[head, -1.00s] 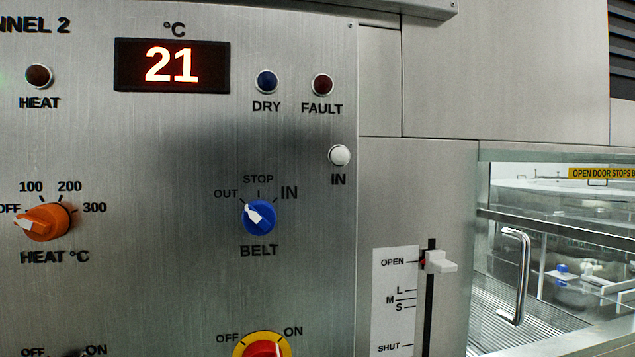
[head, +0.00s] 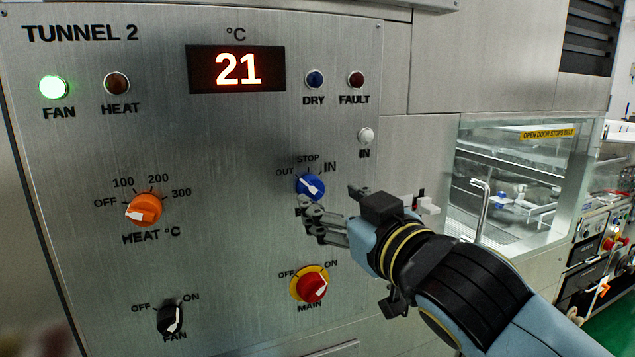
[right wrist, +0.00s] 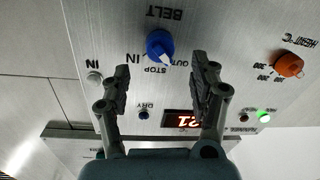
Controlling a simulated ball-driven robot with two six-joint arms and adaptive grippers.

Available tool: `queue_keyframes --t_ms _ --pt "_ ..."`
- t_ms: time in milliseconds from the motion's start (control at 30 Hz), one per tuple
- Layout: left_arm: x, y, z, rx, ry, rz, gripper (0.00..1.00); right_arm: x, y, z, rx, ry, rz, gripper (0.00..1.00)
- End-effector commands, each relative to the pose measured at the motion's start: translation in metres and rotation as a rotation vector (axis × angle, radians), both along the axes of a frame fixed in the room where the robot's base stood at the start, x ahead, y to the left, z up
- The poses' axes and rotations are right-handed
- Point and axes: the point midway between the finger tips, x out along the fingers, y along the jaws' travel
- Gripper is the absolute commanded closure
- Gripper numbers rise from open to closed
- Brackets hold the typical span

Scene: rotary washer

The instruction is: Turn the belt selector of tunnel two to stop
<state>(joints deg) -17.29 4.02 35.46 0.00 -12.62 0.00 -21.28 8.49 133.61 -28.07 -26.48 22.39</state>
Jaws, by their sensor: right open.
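The blue belt selector (head: 311,186) is on the tunnel two panel, under the labels OUT, STOP and IN. Its white pointer leans up and left, toward OUT. My right gripper (head: 328,199) is in front of the panel, just below and right of the selector, with its fingers apart and empty. In the right wrist view, the selector (right wrist: 160,43) appears upside down, just beyond the gap between the open fingertips (right wrist: 161,72). The fingers look clear of it, but the exact distance is hard to tell. My left gripper is not in view.
The orange heat knob (head: 145,209), red main switch (head: 311,288) and black fan knob (head: 170,319) share the panel (head: 230,250). A glass door with a metal handle (head: 482,209) stands to the right.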

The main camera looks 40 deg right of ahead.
Motion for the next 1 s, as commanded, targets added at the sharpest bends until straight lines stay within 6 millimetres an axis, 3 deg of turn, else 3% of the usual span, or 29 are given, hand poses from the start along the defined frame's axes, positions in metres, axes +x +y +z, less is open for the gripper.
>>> queue_keyframes --t_ms 100,300,667,1000 --pt "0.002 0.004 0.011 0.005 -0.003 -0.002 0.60 0.024 -0.004 0.004 -0.001 -0.001 0.000 0.38" --pt "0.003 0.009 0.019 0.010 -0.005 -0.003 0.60 0.050 -0.008 0.001 -0.001 0.000 0.000 0.38" --pt "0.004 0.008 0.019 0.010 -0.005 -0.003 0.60 0.057 -0.009 0.000 -0.001 0.001 0.001 0.38" --pt "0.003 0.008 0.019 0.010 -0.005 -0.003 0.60 0.056 -0.009 0.000 0.000 0.001 0.001 0.80"
